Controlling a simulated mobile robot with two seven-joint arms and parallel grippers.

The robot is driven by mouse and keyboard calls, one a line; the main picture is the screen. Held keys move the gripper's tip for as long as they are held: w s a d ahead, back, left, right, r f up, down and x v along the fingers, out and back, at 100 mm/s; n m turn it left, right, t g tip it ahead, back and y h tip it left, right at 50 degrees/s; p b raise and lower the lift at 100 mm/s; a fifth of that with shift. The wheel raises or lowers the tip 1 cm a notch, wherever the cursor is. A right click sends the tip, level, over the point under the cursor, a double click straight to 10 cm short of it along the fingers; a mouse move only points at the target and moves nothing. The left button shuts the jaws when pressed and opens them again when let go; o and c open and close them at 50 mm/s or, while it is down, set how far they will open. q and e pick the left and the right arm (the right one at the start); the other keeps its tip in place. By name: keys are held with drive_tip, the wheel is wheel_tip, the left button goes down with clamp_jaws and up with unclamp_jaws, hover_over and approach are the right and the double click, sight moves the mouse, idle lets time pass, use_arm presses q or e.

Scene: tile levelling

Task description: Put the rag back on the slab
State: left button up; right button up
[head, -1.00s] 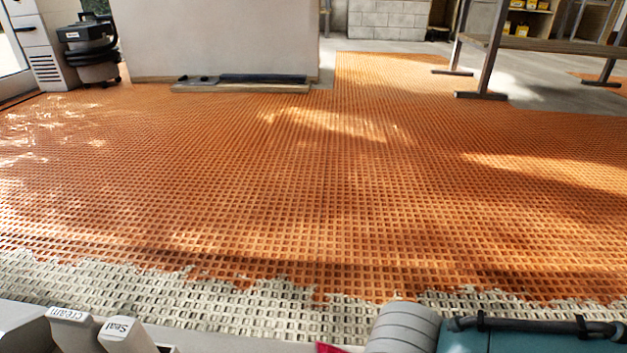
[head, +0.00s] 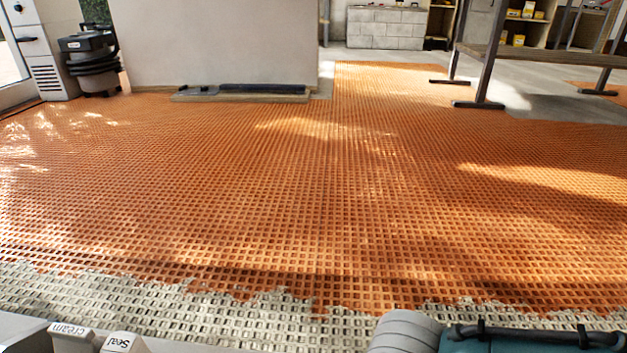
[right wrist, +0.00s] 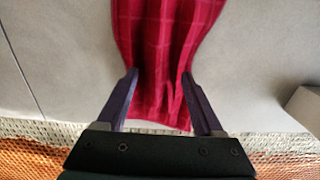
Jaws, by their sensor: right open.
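The rag (right wrist: 155,30) is red with a faint check pattern and shows in the right wrist view, running from the top edge down between my fingers. My right gripper (right wrist: 158,78) is open, with one dark finger on each side of the rag's narrower near part. I cannot tell whether the fingers touch it. Behind the rag is a plain pale grey surface (right wrist: 60,50), perhaps the slab. I cannot tell whether the rag lies flat on it. The rag's far end is cut off by the frame. The rag and my left gripper are not in the head view.
Beyond is a wide orange waffle-pattern floor (head: 330,200) with a bare pale strip in front. A vacuum (head: 92,60) and a trestle table (head: 540,52) stand farther back.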

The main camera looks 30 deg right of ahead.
drive_tip(key=s+a+r+n+t+y+p, duration=0.15)
drive_tip(key=r+p, duration=0.25)
drive_tip(key=r, duration=0.5)
drive_tip(key=a+r+n+p, duration=0.3)
drive_tip(key=r+p, duration=0.2)
drive_tip(key=r, duration=0.4)
drive_tip(key=s+d+r+n+t+h, duration=0.1)
drive_tip(key=s+d+r+n+t, duration=0.1)
drive_tip(key=d+r, duration=0.6)
wheel_tip(320, 180, up, 2)
drive_tip(key=shift+s+n, duration=0.6)
drive_tip(key=shift+n, duration=0.35)
drive_tip(key=shift+h, duration=0.25)
